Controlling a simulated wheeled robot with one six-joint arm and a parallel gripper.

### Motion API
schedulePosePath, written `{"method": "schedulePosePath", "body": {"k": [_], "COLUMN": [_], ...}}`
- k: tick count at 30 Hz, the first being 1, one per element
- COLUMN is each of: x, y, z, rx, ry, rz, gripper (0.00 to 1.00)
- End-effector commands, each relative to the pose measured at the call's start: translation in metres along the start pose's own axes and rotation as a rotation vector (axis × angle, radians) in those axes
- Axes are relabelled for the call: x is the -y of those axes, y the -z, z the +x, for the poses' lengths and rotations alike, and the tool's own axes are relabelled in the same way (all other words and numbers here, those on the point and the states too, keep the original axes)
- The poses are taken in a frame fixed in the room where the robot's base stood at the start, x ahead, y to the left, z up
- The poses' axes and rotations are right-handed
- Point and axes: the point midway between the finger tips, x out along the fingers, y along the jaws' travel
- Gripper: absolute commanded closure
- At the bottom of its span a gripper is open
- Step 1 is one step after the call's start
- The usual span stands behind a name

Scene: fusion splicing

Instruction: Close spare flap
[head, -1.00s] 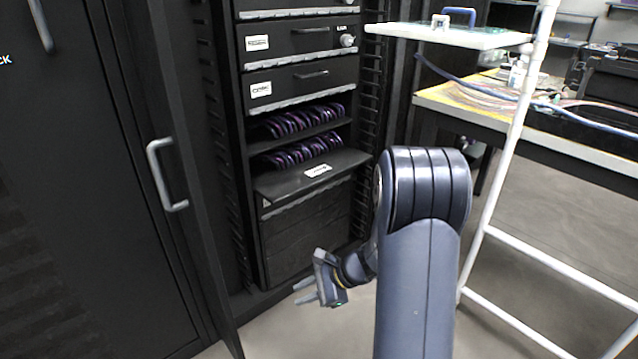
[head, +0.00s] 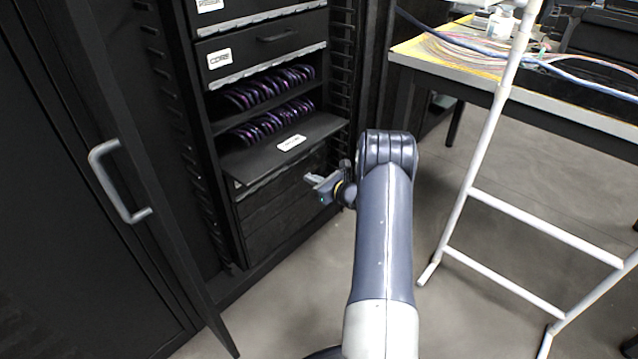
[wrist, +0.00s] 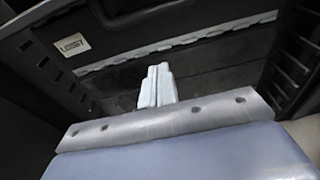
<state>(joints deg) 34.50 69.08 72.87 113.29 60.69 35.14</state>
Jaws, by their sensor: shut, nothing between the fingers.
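The open flap (head: 255,157) juts forward from the rack as a dark panel with a white label (head: 291,142), below two rows of purple cables. Its name cannot be read in the head view. My gripper (head: 312,180) is in front of the rack, just below the flap's right part in the picture, with its fingers pointing left towards the rack. In the wrist view the fingertips (wrist: 155,80) are together and empty, in front of a dark face below a light perforated strip. Whether they touch anything cannot be told.
A tall cabinet door with a grey handle (head: 118,182) stands open at the left. A white-framed ladder-like stand (head: 480,140) and a workbench (head: 560,107) with cables are at the right.

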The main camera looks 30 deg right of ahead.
Motion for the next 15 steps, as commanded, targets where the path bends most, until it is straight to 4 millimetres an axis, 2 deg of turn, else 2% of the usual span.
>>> {"method": "schedulePosePath", "body": {"k": [1,6,9,15], "x": [-0.001,-0.001,0.001,0.0], "y": [0.004,0.004,-0.014,-0.032], "z": [0.013,0.05,0.043,0.036], "rx": [0.002,0.002,0.002,0.0], "ry": [-0.004,-0.003,0.001,0.0], "rz": [-0.004,-0.004,-0.004,-0.002], "gripper": [1.0,1.0,1.0,1.0]}}
